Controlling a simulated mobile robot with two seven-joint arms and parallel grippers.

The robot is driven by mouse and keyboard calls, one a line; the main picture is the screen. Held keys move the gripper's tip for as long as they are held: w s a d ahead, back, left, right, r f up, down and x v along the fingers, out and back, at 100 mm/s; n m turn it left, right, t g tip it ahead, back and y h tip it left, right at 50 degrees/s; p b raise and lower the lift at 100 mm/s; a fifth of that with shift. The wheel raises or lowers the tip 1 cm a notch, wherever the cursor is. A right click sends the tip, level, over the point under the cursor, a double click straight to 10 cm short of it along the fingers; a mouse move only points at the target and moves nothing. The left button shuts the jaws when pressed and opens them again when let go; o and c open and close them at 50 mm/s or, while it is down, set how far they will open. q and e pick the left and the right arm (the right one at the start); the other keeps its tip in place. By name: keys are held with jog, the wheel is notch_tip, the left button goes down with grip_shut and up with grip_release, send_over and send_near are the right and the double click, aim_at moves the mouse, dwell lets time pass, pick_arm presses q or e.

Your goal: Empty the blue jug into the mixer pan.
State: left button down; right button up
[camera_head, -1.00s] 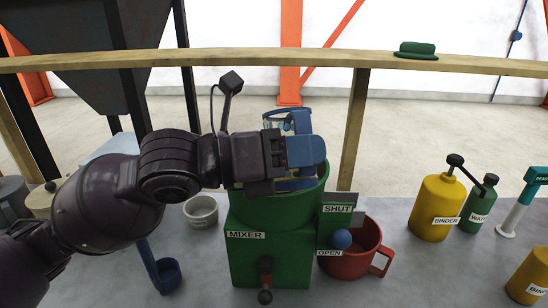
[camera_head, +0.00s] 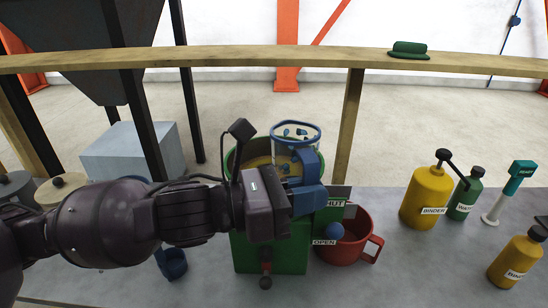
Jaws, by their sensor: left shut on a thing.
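The blue jug (camera_head: 297,132) is a clear vessel with a blue rim and several blue marks on or in it. It is over the right part of the mixer pan (camera_head: 231,160), its rim facing up and toward me; its exact tilt is unclear. My left gripper (camera_head: 306,178), with blue fingers, is shut on the jug and hides its lower part. The green pan sits on the green mixer body (camera_head: 262,252), and a tan layer shows inside it. Whether anything is left in the jug is not clear. My right gripper is not in view.
A red mug (camera_head: 347,250) stands right of the mixer, beside a lever with a blue knob (camera_head: 329,231) and SHUT and OPEN labels. Yellow binder bottles (camera_head: 425,195) and a green water bottle (camera_head: 465,195) stand at the right. A wooden rail (camera_head: 220,54) crosses behind.

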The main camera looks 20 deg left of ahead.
aim_at(313, 165)
pick_arm(q)
jog(key=shift+s+d+f+m, duration=0.1)
jog(key=shift+f+m, duration=0.15)
jog(key=shift+m, duration=0.05)
jog(key=shift+r+p, duration=0.35)
notch_tip(313, 165, up, 5)
jog(key=p, duration=0.4)
jog(key=shift+f, duration=0.1)
jog(key=shift+r+p, duration=0.2)
jog(key=shift+p, duration=0.2)
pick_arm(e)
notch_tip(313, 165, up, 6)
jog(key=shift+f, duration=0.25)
pick_arm(q)
jog(key=shift+f, duration=0.1)
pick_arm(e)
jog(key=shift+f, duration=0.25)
